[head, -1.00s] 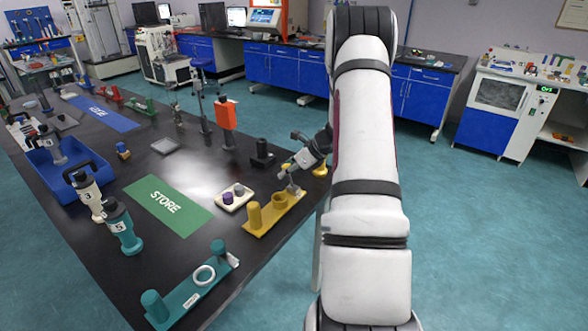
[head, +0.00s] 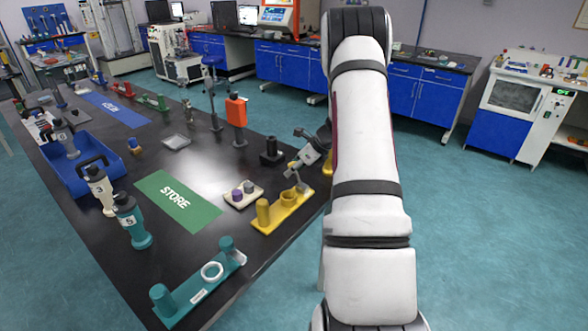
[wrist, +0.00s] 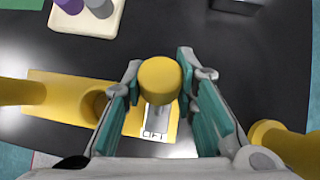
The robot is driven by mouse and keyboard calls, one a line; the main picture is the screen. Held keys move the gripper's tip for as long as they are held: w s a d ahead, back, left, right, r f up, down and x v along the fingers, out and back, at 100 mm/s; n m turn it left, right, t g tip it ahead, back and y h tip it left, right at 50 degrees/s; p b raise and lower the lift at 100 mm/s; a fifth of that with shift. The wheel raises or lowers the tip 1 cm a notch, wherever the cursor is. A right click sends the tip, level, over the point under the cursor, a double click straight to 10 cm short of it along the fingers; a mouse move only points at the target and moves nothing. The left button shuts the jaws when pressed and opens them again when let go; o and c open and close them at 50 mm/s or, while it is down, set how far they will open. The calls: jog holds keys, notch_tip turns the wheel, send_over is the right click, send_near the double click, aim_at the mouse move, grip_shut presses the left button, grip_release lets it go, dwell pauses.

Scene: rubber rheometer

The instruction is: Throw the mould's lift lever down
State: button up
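The mould fixture is a yellow base plate (wrist: 50,108) with a post and a ring-shaped cup. It also shows in the head view (head: 275,222) near the table's right edge. The lift lever's round yellow knob (wrist: 160,80) is in the middle of the wrist view, above a plate marked LIFT (wrist: 155,134). My gripper (wrist: 160,75) is open, with one teal-padded finger on each side of the knob. I cannot tell whether either finger touches it. In the head view my gripper (head: 301,163) is over the fixture's right end and hides the lever.
A yellow cylinder (wrist: 285,145) stands close to my right finger. A cream tray (head: 241,195) with two small plugs, a dark block (head: 271,155) and a teal fixture (head: 195,290) are nearby. The green STORE mat (head: 180,205) has free room.

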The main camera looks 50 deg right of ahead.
jog(key=o, duration=0.4)
jog(key=shift+a+f, duration=0.1)
jog(key=shift+f, duration=0.15)
jog(key=shift+o, duration=0.4)
jog(key=shift+r, duration=0.1)
jog(key=v, duration=1.2)
